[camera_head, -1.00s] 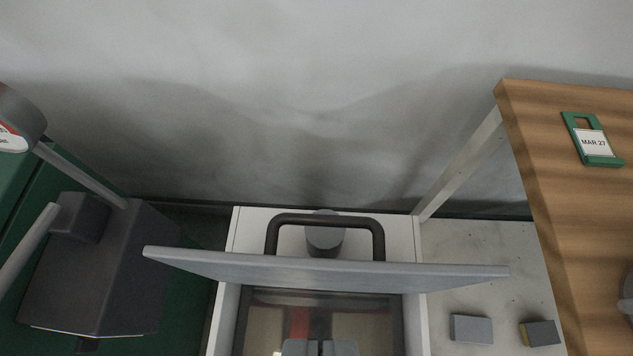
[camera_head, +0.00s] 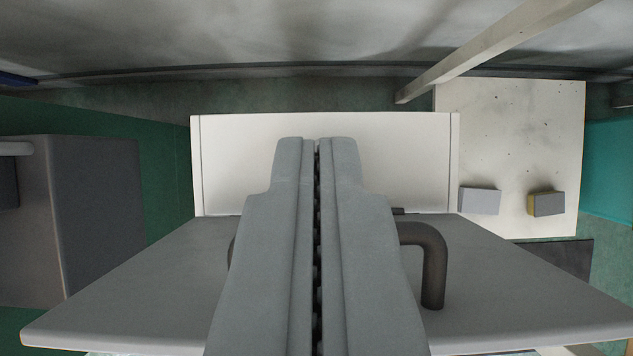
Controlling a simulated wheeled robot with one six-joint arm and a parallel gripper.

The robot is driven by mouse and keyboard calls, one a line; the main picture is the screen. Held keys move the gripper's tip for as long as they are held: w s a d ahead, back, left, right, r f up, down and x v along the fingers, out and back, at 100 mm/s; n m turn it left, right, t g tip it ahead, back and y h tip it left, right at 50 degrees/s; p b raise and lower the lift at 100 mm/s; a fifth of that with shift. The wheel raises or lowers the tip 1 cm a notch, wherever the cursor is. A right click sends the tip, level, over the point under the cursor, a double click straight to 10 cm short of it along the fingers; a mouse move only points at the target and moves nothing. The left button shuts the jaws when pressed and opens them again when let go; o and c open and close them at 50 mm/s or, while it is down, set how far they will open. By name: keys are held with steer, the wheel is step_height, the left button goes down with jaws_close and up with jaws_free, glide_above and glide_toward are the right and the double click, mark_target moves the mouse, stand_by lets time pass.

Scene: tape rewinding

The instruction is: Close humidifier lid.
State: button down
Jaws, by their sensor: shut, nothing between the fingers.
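The humidifier is a white box (camera_head: 240,165) low in the middle of the view. Its grey lid (camera_head: 130,290) stands raised and spreads across the lower part of the picture. A dark bar handle (camera_head: 432,262) shows on the lid to the right of my gripper, with a small part showing to the left. My gripper (camera_head: 317,145) is shut and empty. It reaches up the middle of the picture, in front of the lid and over the white top, and hides the middle of both. I cannot tell whether it touches the lid.
A pale speckled board (camera_head: 520,130) lies to the right with a grey block (camera_head: 479,201) and a yellow-edged block (camera_head: 546,204). A slanted pale post (camera_head: 490,50) stands behind it. A dark grey box (camera_head: 95,210) stands at the left. The wall is at the back.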

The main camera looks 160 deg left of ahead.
steer(key=shift+s+a+f, duration=0.1)
steer(key=shift+s+f, duration=0.2)
steer(key=shift+f, duration=0.4)
steer(key=shift+s+a+f, duration=0.1)
steer(key=shift+s+f, duration=0.15)
steer(key=shift+f, duration=0.5)
steer(key=shift+s+a+f, duration=0.1)
steer(key=shift+s+f, duration=0.2)
steer(key=shift+f, duration=0.4)
